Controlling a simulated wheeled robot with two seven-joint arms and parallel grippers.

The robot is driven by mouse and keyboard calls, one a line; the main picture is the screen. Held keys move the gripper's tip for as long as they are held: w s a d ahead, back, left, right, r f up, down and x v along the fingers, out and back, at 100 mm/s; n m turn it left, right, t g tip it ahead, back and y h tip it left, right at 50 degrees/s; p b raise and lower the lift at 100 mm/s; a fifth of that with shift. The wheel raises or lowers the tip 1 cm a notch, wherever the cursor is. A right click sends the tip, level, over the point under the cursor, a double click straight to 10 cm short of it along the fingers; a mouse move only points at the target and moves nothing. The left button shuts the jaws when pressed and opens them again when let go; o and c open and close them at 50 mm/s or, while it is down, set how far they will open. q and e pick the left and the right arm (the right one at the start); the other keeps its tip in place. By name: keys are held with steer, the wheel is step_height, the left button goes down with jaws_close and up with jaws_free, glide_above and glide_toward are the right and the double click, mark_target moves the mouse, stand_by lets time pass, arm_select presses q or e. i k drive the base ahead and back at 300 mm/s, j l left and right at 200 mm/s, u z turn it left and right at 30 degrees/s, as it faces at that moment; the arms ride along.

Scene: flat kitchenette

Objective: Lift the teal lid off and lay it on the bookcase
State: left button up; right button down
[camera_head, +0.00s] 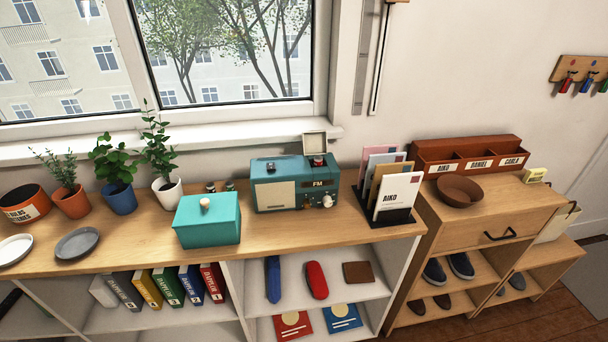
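A teal box stands on the top of the low wooden bookcase (130,253), left of the middle of the head view. Its teal lid (207,212) has a small pale round knob and sits on the box. The box's front wall (212,236) shows below the lid. What is inside the box is hidden. Neither of my grippers shows in this view.
A teal radio (309,188) stands right of the box, with a letter rack (397,215) further right. A white-potted plant (168,190) stands close behind the box on the left. Grey (77,243) and white saucers lie left. Bare wood shows in front of the radio.

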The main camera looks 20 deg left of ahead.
mark_target(194, 210)
steer(key=u, duration=1.5)
steer(key=l, duration=0.25)
steer(key=i+u, duration=0.05)
